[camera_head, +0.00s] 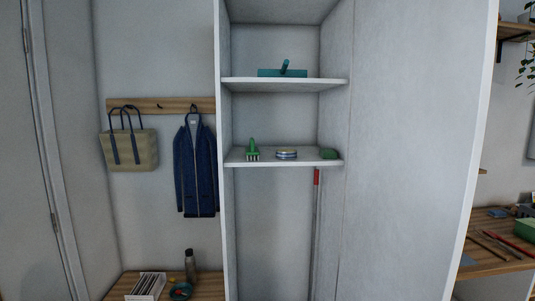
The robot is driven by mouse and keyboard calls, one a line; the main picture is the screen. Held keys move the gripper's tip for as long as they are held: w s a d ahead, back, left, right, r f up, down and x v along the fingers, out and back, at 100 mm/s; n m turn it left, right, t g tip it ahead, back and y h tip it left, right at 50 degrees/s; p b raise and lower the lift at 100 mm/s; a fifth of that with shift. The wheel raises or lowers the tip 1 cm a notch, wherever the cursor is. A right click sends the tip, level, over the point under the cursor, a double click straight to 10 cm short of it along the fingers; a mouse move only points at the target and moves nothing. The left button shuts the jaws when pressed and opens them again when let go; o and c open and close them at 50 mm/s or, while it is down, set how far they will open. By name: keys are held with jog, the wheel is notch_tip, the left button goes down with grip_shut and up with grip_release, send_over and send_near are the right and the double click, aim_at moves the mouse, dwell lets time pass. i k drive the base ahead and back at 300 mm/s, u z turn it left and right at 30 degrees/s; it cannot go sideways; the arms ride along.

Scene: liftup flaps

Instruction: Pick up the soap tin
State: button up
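A small round tin (286,154), silvery with a bluish band, looks like the soap tin. It lies flat in the middle of the lower shelf (285,163) of an open tall white cabinet. A green brush-like thing with pale bristles or tines (253,150) stands to its left. A green block, perhaps a sponge (329,153), lies to its right. Both are apart from the tin. My gripper is not in view.
The upper shelf (285,84) holds a teal squeegee-like tool (282,72). A red-topped pole (317,178) stands below the lower shelf. A large white panel (415,150) flanks the opening on the right. A wooden bench (208,287) stands at left.

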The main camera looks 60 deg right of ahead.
aim_at(283, 154)
jog(key=z, duration=0.3)
jog(key=i, duration=0.85)
jog(key=z, duration=0.5)
